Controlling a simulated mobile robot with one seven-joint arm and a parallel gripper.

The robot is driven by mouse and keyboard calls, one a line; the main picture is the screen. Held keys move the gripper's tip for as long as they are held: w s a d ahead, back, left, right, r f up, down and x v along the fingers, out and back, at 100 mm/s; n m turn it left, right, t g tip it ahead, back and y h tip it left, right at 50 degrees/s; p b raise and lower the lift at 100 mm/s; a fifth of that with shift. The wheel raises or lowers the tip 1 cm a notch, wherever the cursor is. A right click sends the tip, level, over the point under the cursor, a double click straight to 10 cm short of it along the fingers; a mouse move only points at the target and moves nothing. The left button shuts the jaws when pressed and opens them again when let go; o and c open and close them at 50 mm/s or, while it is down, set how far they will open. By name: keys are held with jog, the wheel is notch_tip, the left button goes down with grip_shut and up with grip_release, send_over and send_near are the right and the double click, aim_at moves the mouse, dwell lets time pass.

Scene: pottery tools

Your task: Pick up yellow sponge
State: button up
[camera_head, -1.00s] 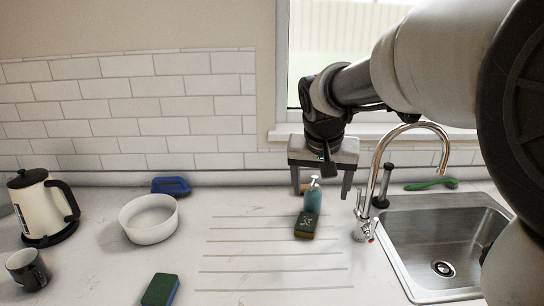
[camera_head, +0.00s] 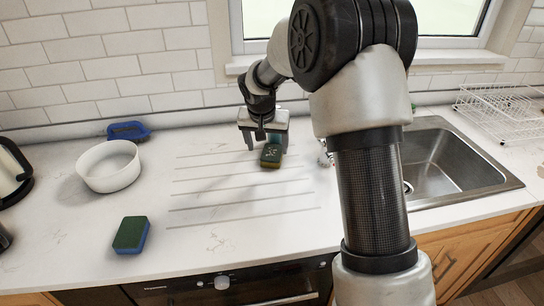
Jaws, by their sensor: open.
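The yellow sponge (camera_head: 271,157) lies on the grooved drainboard part of the counter, left of the sink. It has a dark green top with pale marks and a yellowish side. My gripper (camera_head: 267,146) is open and points down at the sponge, with one finger to the left and one near its right edge. The sponge appears just in front of or below the fingers; I cannot tell whether it lies between them. No contact is clear.
A blue-sided sponge with a green top (camera_head: 131,235) lies at the front left. The sink (camera_head: 450,165) and a wire dish rack (camera_head: 500,108) are right. My arm hides most of the faucet.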

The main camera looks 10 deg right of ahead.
aim_at(271, 157)
jog(key=shift+d+x, duration=0.15)
jog(key=shift+x, duration=1.4)
jog(key=shift+d+x, duration=0.15)
jog(key=shift+x, duration=1.35)
jog(key=shift+r, duration=0.1)
jog(key=shift+c, duration=0.5)
jog(key=c, duration=0.7)
